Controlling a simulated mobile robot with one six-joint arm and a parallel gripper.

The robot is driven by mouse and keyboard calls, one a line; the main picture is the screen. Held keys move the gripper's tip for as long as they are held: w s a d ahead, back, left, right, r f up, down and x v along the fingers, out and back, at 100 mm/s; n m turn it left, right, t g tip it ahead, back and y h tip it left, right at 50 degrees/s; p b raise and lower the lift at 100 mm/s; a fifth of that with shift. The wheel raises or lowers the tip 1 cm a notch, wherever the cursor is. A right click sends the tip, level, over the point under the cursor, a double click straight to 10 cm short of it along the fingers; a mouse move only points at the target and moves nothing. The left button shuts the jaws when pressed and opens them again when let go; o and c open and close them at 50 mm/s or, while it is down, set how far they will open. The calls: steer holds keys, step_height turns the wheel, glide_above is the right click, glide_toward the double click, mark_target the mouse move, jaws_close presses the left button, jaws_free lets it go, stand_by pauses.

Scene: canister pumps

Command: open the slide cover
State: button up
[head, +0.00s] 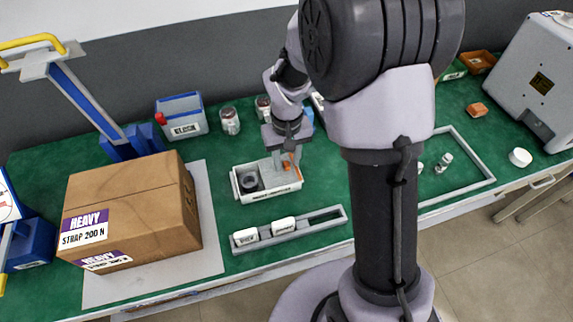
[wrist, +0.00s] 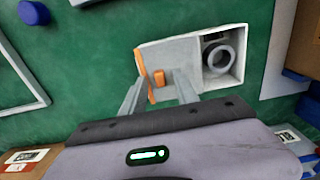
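A white box (head: 256,194) with a dark print on its front stands on the green table in the head view. Its left part is uncovered and shows a dark grey ring (head: 248,181). The grey slide cover (head: 277,181) lies over its right part. In the wrist view the cover (wrist: 178,53) is on the left, with an orange strip and an orange knob (wrist: 157,86), and the ring (wrist: 219,57) lies in the uncovered compartment. My gripper (wrist: 160,80) is over the cover, its fingers apart on either side of the knob; contact cannot be made out.
A grey rack (head: 290,230) with two white labelled blocks lies in front of the box. A large carton (head: 130,210) stands to the left on a grey board. A blue-and-white bin (head: 182,116) and jars (head: 229,120) stand behind. My arm hides part of the table at right.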

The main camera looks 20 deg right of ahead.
steer(key=shift+f, duration=0.3)
steer(key=shift+c, duration=0.3)
jaws_close()
steer(key=shift+d, duration=0.1)
stand_by(0.9)
